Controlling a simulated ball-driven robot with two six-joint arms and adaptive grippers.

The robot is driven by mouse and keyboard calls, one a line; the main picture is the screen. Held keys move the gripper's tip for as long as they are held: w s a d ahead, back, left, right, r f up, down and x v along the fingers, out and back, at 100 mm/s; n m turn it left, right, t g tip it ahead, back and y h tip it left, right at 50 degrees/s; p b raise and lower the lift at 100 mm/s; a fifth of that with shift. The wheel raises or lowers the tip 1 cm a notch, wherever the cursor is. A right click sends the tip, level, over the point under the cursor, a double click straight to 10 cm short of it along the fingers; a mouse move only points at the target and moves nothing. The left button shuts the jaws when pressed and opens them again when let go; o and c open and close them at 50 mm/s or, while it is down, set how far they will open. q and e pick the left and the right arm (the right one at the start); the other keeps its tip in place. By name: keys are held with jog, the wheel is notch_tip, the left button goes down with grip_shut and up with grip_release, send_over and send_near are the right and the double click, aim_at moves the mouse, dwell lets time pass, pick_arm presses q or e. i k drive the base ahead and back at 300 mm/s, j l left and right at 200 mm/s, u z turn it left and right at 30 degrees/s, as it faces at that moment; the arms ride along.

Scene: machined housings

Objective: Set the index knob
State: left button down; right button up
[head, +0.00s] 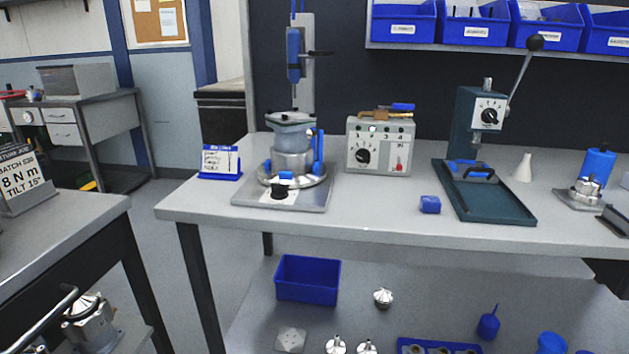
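Three black knobs could be the index knob, and I cannot tell which is meant. One knob (280,191) is at the front of a round metal fixture (300,178) that carries a grey housing (293,141) with blue clamps. A second, a dial with a pale pointer (363,156), is on the grey control box (397,154), which also has numbered positions, a small lamp and a red switch. A third dial (489,116) is on the white face of the green lever press (470,140). The scale marks are too small to read. Neither gripper is in view.
The grey workbench (370,215) has clear room along its front edge. A blue block (430,204) lies near the press. A blue-framed card (220,162) stands left of the fixture. A sign (22,180) on the left table reads "8 Nm, TILT 15°". Blue bins (403,22) hang above.

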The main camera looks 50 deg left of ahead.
aim_at(279, 191)
jog(key=u, duration=1.5)
jog(key=i+j+z, duration=0.15)
jog(key=j, duration=0.2)
jog(key=i+j+z, duration=0.1)
jog(key=j, duration=0.3)
jog(key=k, duration=0.45)
jog(key=i, duration=0.45)
